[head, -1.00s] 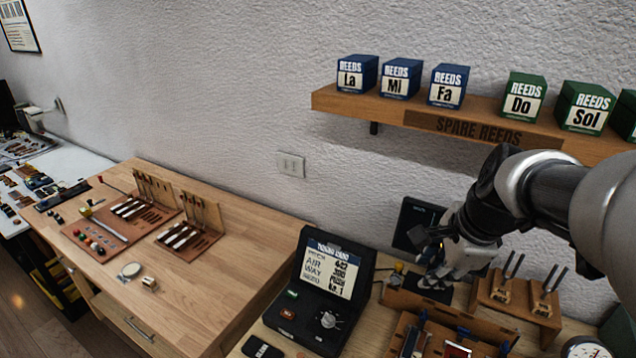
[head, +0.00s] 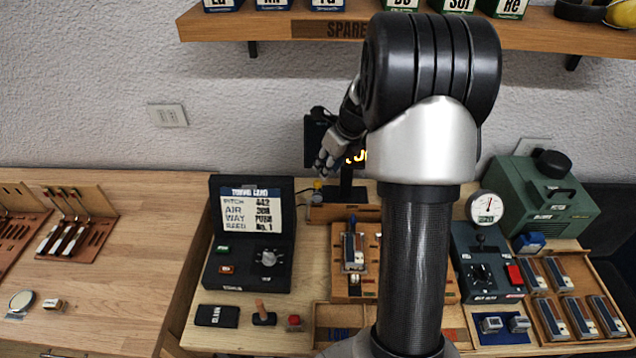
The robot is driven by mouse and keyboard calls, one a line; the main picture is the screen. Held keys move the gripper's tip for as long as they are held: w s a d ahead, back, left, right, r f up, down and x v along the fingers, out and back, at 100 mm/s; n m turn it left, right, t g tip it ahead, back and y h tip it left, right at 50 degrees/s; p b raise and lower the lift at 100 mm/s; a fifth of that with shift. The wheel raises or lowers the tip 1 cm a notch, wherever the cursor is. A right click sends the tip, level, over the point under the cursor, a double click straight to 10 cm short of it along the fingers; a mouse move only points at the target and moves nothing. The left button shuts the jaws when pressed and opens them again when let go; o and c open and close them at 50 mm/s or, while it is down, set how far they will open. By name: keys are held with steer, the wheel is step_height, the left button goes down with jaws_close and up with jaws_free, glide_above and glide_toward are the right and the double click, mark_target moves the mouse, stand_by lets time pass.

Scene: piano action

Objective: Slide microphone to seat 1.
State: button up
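My gripper (head: 325,168) hangs above the back of the bench, in front of a dark display, with its fingers pointing down. The fingers are small and partly overlap, so I cannot tell whether they are open or shut. A small yellow-topped piece (head: 318,187) with a thin cable stands just below the fingertips, at the left end of a low wooden rail (head: 343,213). It may be the microphone, but it is too small to be sure. A gap seems to show between it and the fingers. I cannot make out a seat 1 marking. My arm hides the rail's right part.
The dark display (head: 318,140) with yellow lettering stands behind my gripper. A black tuning case (head: 225,262) is to the left. A wooden reed holder (head: 340,285) lies in front. A gauge (head: 486,207) and green machine (head: 550,205) stand right. A shelf (head: 270,24) runs above.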

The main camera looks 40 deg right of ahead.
mark_target(318, 182)
steer(key=b+x, duration=0.2)
steer(key=x, duration=0.6)
steer(key=shift+w+a+f, duration=0.1)
steer(key=shift+w+f, duration=0.1)
steer(key=shift+f, duration=0.15)
steer(key=shift+c, duration=0.5)
jaws_close()
